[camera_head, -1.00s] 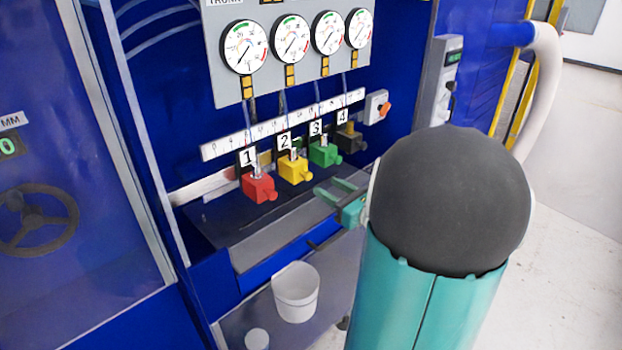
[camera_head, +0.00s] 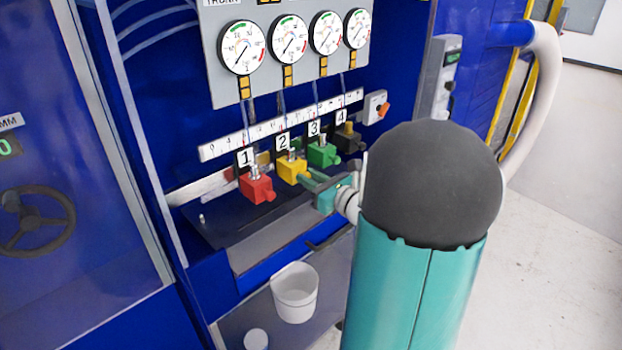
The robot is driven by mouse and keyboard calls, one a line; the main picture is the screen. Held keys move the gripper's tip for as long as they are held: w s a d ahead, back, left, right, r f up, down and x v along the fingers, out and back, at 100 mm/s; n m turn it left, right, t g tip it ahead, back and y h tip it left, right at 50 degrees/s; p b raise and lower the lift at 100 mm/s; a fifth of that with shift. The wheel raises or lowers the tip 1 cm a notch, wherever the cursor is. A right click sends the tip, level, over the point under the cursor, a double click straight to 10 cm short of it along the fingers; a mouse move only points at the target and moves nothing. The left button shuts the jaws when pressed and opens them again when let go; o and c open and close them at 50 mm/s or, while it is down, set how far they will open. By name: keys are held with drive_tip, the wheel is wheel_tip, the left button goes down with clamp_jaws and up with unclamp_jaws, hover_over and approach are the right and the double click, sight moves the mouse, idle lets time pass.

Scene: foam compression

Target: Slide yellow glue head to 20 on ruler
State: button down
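The yellow glue head (camera_head: 290,168), under label 2, sits on the rail between the red head (camera_head: 257,188) and the green head (camera_head: 322,154). The white ruler (camera_head: 225,147) runs behind and above the heads; its numbers are too small to read. My gripper (camera_head: 306,180) is at the front right of the yellow head, with its teal fingers apart and its tips beside the yellow knob. The knob is partly hidden by the fingers. I cannot tell whether they touch it.
A black head (camera_head: 347,139) stands at the right end of the row. Several gauges (camera_head: 243,48) hang above on a grey panel. A white bucket (camera_head: 295,292) stands below. The dark deck left of the red head is clear.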

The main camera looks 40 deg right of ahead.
drive_tip(key=shift+d, duration=0.8)
drive_tip(key=c, duration=1.3)
unclamp_jaws()
drive_tip(key=s, duration=1.3)
drive_tip(key=shift+s+d, duration=0.15)
drive_tip(key=shift+s, duration=0.25)
